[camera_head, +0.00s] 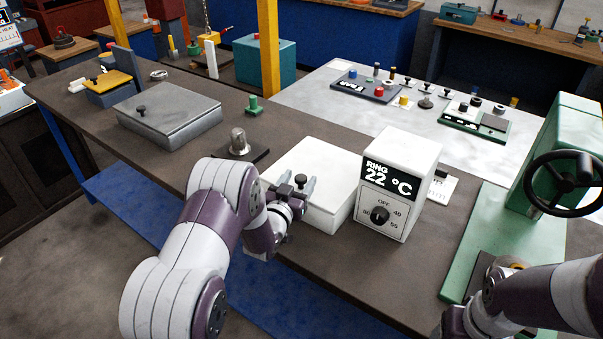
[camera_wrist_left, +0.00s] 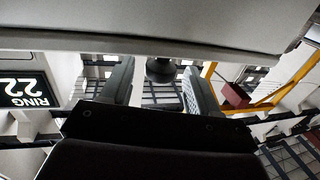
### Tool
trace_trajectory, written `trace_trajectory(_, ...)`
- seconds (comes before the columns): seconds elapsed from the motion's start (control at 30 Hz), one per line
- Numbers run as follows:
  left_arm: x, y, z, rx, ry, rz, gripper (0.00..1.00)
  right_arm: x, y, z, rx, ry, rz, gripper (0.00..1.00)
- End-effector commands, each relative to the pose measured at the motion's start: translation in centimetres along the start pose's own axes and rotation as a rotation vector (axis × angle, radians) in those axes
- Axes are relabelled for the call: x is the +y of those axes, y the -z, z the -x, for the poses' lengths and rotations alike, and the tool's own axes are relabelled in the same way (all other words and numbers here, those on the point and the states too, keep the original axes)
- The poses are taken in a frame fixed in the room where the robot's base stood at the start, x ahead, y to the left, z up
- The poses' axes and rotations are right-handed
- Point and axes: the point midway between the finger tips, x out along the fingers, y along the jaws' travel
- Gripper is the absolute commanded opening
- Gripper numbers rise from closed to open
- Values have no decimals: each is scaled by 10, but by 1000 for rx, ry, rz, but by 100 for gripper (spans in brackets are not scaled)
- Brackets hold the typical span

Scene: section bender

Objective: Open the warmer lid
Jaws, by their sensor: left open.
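The warmer is a low white box (camera_head: 335,215) on the bench, joined at its right by a white control box (camera_head: 400,190) reading "RING 22 °C". Its flat white lid (camera_head: 312,157) looks closed and has a small black knob (camera_head: 302,179) near its front edge. My left gripper (camera_head: 298,187) is at the knob, its two fingers open on either side. In the left wrist view the knob (camera_wrist_left: 160,69) shows between the fingers, under the pale lid (camera_wrist_left: 150,30); contact cannot be told. My right gripper (camera_head: 462,320) is low at the right, its jaws unclear.
A grey lidded box (camera_head: 170,117) with a black knob stands at the left. A metal cylinder (camera_head: 238,142) on a dark plate stands behind my left arm. A green press (camera_head: 570,150) with a black handwheel is at the right. A pale table (camera_head: 350,115) with small parts lies behind.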

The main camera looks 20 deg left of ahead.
Motion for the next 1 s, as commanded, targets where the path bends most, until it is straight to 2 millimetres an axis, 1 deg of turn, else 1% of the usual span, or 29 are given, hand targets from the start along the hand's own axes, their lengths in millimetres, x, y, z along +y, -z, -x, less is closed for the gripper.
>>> trace_trajectory(0.03, 0, 1, -6, 0, 0, 0, 61, 0, 0, 3, 0, 0, 0, 70)
trace_trajectory(0.1, 0, 0, -14, -1, 0, 0, 61, 0, 0, 4, 0, 0, 0, 70)
trace_trajectory(0.2, 0, 0, -19, 0, 0, 1, 61, 0, 0, 4, 0, 0, 0, 70)
trace_trajectory(0.47, 0, 0, -21, -1, 0, 1, 61, 0, 0, 4, 0, 0, 0, 70)
trace_trajectory(0.57, 0, 0, -20, -1, 0, 1, 31, 0, 0, 4, 0, 0, 0, 70)
trace_trajectory(0.6, 0, 0, -20, -1, 0, 1, 18, 0, 0, 4, 0, 0, 0, 70)
trace_trajectory(0.67, 0, 0, -20, -1, 0, 0, 0, 0, 0, 4, 0, 0, 0, 70)
trace_trajectory(0.87, 0, 4, -21, -8, 0, -2, 0, 0, 1, 7, 0, 0, 0, 70)
trace_trajectory(1.0, 1, 16, -23, -44, 0, -11, 0, 0, 2, 19, 0, 0, 0, 70)
